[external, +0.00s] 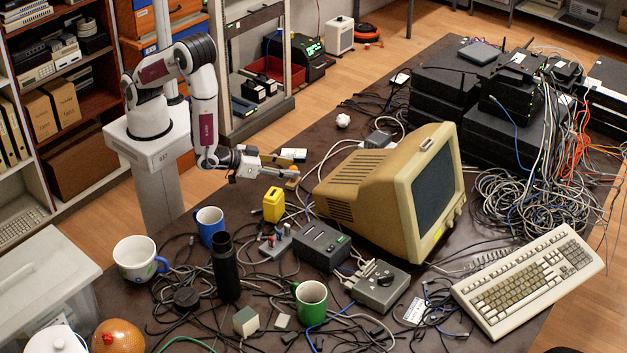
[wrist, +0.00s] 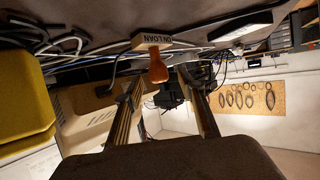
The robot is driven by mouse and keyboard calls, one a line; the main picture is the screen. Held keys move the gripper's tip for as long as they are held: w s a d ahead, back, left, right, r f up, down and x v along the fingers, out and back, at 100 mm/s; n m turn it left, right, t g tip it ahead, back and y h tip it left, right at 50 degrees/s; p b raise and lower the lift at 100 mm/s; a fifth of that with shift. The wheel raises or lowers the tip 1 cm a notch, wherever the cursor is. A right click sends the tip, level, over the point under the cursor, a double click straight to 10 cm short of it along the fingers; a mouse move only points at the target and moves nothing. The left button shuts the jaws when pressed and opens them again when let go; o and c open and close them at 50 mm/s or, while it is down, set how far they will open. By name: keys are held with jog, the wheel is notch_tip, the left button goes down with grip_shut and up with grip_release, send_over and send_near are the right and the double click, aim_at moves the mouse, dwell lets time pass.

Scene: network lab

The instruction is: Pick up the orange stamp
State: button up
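The orange stamp has an orange-brown handle (wrist: 158,70) and a light wooden base lettered "ON LOAN" (wrist: 152,41). It shows upside down at the upper middle of the wrist view. In the external view a small part of the stamp (external: 291,184) shows at the tips of my gripper (external: 286,168), mostly hidden. In the wrist view the two fingers of my gripper (wrist: 160,82) are apart. The handle lies in line with the gap between the fingertips, with space on both sides. I cannot tell how deep it is between them.
A yellow block-like object (external: 273,205) stands close below my gripper. The beige monitor (external: 400,190) stands to the right. A blue mug (external: 209,227), a black cylinder (external: 225,268), grey boxes (external: 322,246) and loose cables crowd the table.

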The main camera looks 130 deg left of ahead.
jog(key=shift+x, duration=1.05)
jog(key=shift+c, duration=0.5)
grip_shut()
